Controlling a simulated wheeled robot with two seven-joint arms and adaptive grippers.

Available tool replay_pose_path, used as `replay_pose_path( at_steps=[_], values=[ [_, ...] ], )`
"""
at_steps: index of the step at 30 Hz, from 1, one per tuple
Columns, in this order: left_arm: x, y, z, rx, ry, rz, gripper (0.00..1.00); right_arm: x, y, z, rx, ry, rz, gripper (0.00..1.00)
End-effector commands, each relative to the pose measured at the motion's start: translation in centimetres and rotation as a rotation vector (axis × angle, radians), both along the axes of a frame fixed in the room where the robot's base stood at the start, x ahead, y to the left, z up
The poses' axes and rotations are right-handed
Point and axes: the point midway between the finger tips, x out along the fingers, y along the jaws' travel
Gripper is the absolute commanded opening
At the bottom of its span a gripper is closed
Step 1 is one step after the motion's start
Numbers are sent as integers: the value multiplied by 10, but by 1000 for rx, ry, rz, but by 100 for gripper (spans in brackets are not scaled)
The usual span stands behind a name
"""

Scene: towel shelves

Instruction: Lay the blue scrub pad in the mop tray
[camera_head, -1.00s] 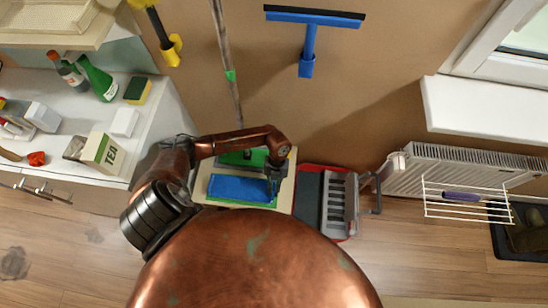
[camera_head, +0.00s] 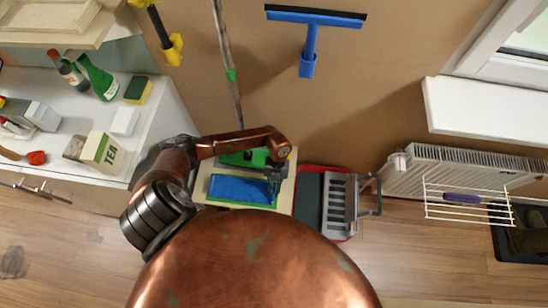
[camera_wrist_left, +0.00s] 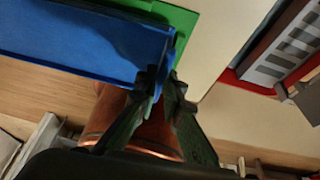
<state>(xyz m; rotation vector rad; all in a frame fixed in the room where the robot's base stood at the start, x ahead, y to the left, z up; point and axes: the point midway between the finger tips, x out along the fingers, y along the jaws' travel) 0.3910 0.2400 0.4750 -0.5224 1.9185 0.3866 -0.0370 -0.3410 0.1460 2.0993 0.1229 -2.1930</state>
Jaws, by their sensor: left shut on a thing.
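The blue scrub pad (camera_head: 240,189) is a flat rectangle on or just above a green tray (camera_head: 210,195), perhaps the mop tray, whose rim shows along the pad's left and front edges. My left gripper (camera_head: 274,186) is at the pad's right end. In the left wrist view the gripper (camera_wrist_left: 163,88) is shut on the pad's edge, and the pad (camera_wrist_left: 80,42) reaches away to the left. Green (camera_wrist_left: 178,18) shows beyond the pad. I cannot tell whether the pad touches the tray's floor. My right gripper is not in view.
The green tray is on a pale stand (camera_head: 286,190). A red and grey bucket (camera_head: 340,205) stands right of it. A white counter (camera_head: 150,120) with bottles and boxes is at the left. A mop handle (camera_head: 230,75) leans behind. A radiator (camera_head: 450,170) is at the right.

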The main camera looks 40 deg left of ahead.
Motion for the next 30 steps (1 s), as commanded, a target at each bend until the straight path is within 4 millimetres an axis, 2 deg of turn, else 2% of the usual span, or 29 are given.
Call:
replay_pose_path(
  at_steps=[30],
  values=[
    [0, 0, -10, 0, 0, 0, 0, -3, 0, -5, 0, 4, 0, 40]
  ],
)
